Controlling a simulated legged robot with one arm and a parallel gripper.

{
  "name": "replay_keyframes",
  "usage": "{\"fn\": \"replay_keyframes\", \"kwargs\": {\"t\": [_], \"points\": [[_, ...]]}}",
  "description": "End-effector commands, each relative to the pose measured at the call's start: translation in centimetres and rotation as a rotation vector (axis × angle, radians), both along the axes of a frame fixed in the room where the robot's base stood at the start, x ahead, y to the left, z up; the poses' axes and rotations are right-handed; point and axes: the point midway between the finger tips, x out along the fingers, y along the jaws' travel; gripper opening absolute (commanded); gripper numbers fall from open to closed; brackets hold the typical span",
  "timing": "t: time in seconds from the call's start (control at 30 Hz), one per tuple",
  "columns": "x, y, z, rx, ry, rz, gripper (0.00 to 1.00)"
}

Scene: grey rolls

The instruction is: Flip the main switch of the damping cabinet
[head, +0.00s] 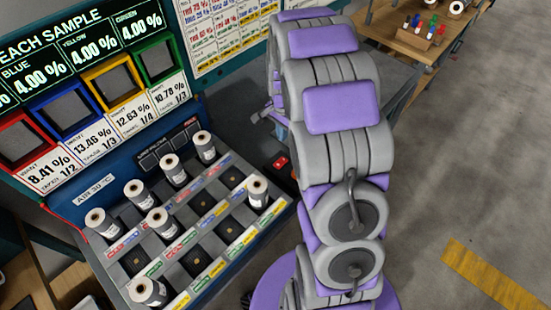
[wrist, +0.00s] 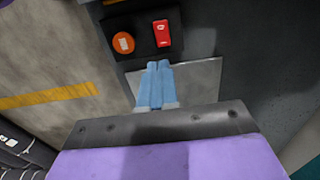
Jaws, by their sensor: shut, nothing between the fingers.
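In the wrist view a red rocker switch (wrist: 161,33) with a pale mark sits on a black plate (wrist: 140,22). A round orange button (wrist: 123,42) is to its left. My gripper (wrist: 159,65) has its two blue fingers together and empty. The fingertips show just below the red switch in the picture; whether they touch the plate I cannot tell. In the head view a small red switch (head: 281,162) shows on the dark side of the cabinet (head: 262,135), left of my arm. My arm hides much of that side.
Several grey-white rolls (head: 174,169) stand in the rack (head: 205,265) on the cabinet's front. Coloured bins (head: 113,83) and sample signs are above. A wooden table (head: 405,40) with small items is at the back right. The floor at right is clear, with a yellow stripe (head: 490,275).

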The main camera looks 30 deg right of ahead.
Motion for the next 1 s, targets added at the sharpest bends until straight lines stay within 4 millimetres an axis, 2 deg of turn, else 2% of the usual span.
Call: {"fn": "replay_keyframes", "kwargs": {"t": [0.27, 0.47, 0.67, 1.0], "points": [[0.1, 1.1, 0.2, -0.010, -0.001, 0.005, 0.00], [0.1, 0.9, -0.7, -0.008, 0.000, 0.005, 0.00], [0.0, 0.5, -3.3, -0.002, 0.006, 0.004, 0.00], [-0.1, 1.0, -9.9, -0.006, 0.006, 0.004, 0.00]]}}
